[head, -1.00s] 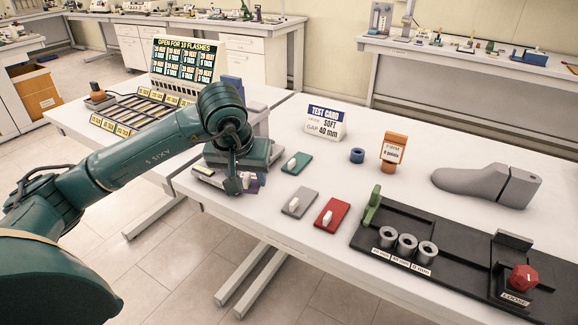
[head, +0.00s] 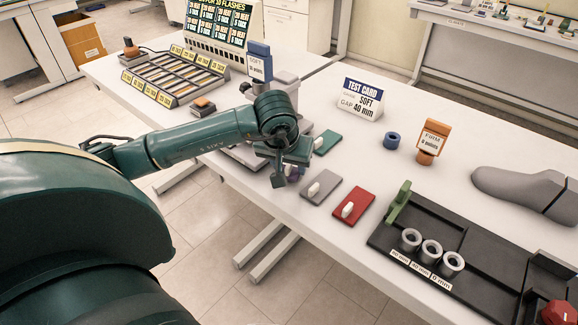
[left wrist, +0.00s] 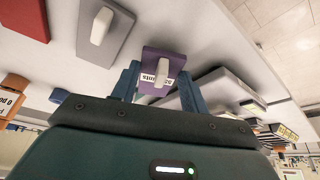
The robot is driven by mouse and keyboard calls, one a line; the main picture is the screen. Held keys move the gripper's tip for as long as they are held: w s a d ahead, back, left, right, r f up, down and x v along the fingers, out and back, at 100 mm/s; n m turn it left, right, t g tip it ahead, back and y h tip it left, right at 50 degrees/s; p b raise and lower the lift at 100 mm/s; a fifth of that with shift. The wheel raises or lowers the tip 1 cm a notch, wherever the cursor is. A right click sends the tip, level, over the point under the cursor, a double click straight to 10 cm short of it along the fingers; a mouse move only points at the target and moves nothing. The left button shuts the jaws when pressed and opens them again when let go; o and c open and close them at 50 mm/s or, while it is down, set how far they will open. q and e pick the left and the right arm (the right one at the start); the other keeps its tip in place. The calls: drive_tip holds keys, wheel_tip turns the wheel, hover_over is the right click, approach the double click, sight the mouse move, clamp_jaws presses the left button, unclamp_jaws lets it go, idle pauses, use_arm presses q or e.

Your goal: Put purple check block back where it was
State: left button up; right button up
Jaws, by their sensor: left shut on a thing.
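My left gripper (head: 284,168) is over the front left edge of the near table, left of the grey pad. It is shut on the purple check block (left wrist: 157,62). In the left wrist view the block sits between the blue fingers, with a white peg and a partly hidden printed label on its face. In the head view only a sliver of purple shows under the gripper. I cannot tell whether the block touches the table. My right gripper is not in view.
A grey pad (head: 320,188), a red pad (head: 353,206) and a green pad (head: 326,143), each with a white peg, lie close by on the right. A black tray (head: 387,240) with grey rings is further right. A test card (head: 360,99) stands behind.

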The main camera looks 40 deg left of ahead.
use_arm(q)
drive_tip(key=shift+f, duration=0.75)
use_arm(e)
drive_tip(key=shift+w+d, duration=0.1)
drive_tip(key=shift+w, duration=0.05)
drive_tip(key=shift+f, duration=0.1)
use_arm(q)
drive_tip(key=shift+f+b, duration=0.25)
drive_tip(key=shift+b, duration=0.05)
drive_tip(key=o, duration=0.7)
drive_tip(key=shift+r, duration=0.1)
drive_tip(key=o, duration=0.4)
drive_tip(key=shift+c, duration=0.2)
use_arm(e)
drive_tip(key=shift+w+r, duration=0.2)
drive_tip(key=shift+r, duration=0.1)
